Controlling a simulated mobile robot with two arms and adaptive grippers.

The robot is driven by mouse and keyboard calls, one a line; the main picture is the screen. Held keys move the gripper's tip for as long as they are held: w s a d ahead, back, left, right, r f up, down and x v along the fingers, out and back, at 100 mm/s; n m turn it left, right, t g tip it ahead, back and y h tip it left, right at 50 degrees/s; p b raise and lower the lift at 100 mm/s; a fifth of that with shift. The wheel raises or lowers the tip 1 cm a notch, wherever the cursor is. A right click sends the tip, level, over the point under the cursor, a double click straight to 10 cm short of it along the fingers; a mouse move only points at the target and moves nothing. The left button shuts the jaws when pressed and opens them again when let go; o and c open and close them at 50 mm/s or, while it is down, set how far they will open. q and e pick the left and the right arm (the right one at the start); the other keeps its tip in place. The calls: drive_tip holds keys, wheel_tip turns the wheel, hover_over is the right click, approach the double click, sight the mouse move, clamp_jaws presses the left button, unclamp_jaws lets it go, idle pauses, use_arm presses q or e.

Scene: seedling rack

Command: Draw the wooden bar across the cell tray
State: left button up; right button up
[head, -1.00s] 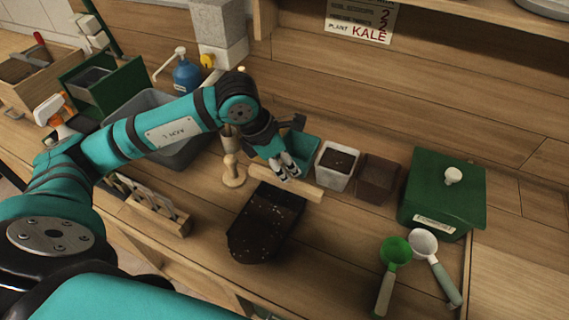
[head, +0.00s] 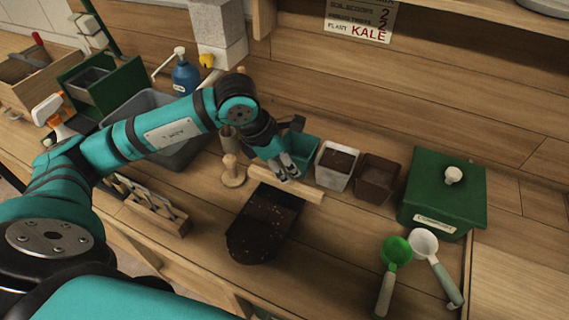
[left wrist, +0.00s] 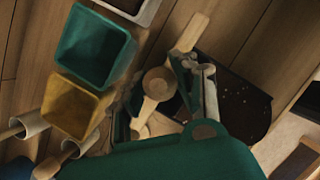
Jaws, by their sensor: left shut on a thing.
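The wooden bar (head: 310,193) is a pale straight strip lying across the back end of the dark cell tray (head: 248,256). In the left wrist view the bar (left wrist: 191,32) runs slanting past the fingers. The tray is covered with dark soil, so I cannot make out its cells; it also shows in the left wrist view (left wrist: 262,112). My left gripper (head: 289,171) is shut on the bar near its middle, at the tray's back edge. The fingers hide part of the bar. My right gripper is not in view.
Behind the bar stand a teal pot (head: 304,150), a white pot with soil (head: 323,174) and a brown pot (head: 376,180). A wooden tamper (head: 233,174) stands left of the bar. A green box (head: 446,187) and two scoops (head: 396,250) are at the right.

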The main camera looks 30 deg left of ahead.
use_arm(q)
drive_tip(key=shift+f, duration=0.1)
drive_tip(key=b, duration=0.2)
hover_over(271, 209)
drive_tip(key=w, duration=0.2)
drive_tip(key=shift+w+f, duration=0.1)
drive_tip(key=shift+w, duration=0.05)
idle(0.5)
drive_tip(key=shift+s, duration=0.25)
drive_tip(key=shift+s+b, duration=0.4)
drive_tip(key=shift+s, duration=0.4)
drive_tip(key=shift+s+d+r+b, duration=0.1)
drive_tip(key=shift+s+r+b, duration=0.1)
drive_tip(key=shift+s, duration=0.3)
drive_tip(key=shift+s+r+b, duration=0.1)
drive_tip(key=shift+s+b, duration=0.1)
drive_tip(key=shift+s, duration=0.3)
drive_tip(key=shift+s+f+b, duration=0.15)
drive_tip(key=shift+s+b, duration=0.2)
drive_tip(key=shift+s, duration=0.65)
